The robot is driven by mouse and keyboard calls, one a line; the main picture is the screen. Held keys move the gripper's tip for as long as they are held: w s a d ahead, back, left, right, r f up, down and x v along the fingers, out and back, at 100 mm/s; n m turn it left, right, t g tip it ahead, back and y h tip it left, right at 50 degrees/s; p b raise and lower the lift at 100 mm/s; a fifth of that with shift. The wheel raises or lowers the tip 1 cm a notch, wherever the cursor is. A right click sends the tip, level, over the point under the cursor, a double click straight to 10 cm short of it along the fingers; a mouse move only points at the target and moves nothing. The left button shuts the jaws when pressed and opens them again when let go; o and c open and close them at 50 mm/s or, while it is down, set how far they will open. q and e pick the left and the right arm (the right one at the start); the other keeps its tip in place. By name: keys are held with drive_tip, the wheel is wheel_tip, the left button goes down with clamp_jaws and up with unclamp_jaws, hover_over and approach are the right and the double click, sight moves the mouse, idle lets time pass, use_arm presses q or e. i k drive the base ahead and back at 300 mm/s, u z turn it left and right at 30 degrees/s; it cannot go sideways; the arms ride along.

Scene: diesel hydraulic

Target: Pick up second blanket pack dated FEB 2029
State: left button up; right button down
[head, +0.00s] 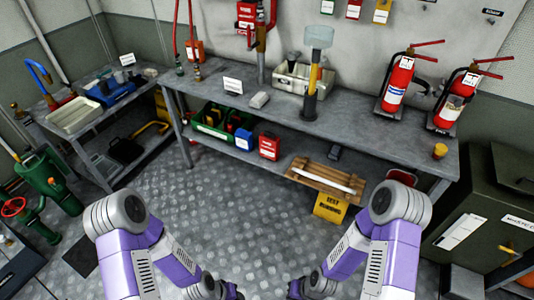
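A small red pack (269,146) with a pale label stands on the lower shelf of the long bench. A red box (246,14) with a white label is on the back wall. I cannot read a date on either, so I cannot tell which thing is a blanket pack dated FEB 2029. My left gripper (234,291) and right gripper (295,290) show only partly at the bottom edge, low over the floor and far from the shelf. I cannot make out their fingers or anything held.
Two fire extinguishers (396,86) (458,100) stand at the bench's right end. The lower shelf holds a green crate (209,141), a blue box (244,139) and a wooden pallet (322,178). A dark green cabinet (490,205) stands at right. The floor (230,200) ahead is clear.

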sight(269, 145)
drive_tip(key=u, duration=0.3)
drive_tip(key=i, duration=0.5)
drive_tip(key=u, duration=0.55)
drive_tip(key=i, duration=1.4)
drive_tip(key=z, duration=0.55)
drive_tip(key=i, duration=0.4)
drive_tip(key=z, duration=0.25)
